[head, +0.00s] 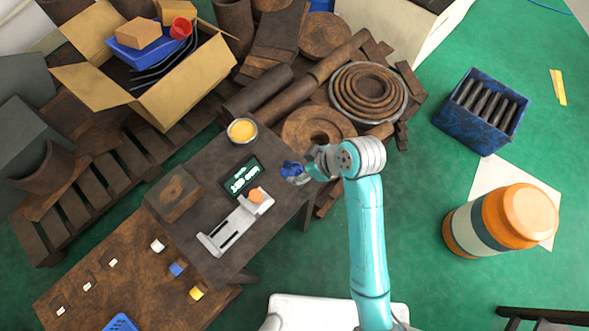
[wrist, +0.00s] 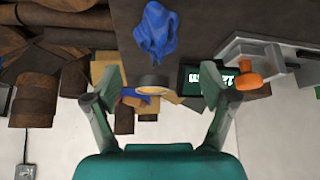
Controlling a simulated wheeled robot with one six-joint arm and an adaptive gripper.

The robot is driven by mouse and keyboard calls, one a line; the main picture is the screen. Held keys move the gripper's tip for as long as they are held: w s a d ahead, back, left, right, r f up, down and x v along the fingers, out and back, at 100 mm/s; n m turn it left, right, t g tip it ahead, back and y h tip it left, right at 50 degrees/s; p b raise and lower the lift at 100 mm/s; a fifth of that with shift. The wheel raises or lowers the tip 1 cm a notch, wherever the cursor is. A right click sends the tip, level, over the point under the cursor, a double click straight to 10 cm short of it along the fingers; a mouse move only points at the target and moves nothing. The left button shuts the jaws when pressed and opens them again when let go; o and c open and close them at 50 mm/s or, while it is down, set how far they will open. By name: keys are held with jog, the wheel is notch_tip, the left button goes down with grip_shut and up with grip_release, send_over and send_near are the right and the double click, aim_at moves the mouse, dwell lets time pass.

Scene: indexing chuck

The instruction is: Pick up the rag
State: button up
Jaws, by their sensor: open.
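The blue crumpled rag (head: 291,168) lies at the right edge of the dark table (head: 205,225). It also shows in the wrist view (wrist: 157,30), at the top centre, resting on the dark tabletop. My gripper (head: 305,173) is just right of the rag in the head view and partly overlaps it there. In the wrist view my gripper (wrist: 167,78) has its two fingers wide apart, with nothing held between them. The rag appears above the fingertips, in line with the gap. Whether any finger touches it I cannot tell.
On the table are a round tin with yellow contents (head: 242,130), a display with lit digits (head: 241,176), a grey fixture (head: 232,229) with an orange piece, and a brown block (head: 173,194). Scrap metal is piled behind.

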aim_at(295, 169)
jog(key=shift+d+x, duration=0.2)
jog(key=shift+x, duration=2.4)
jog(key=shift+f, duration=0.1)
jog(key=c, duration=1.3)
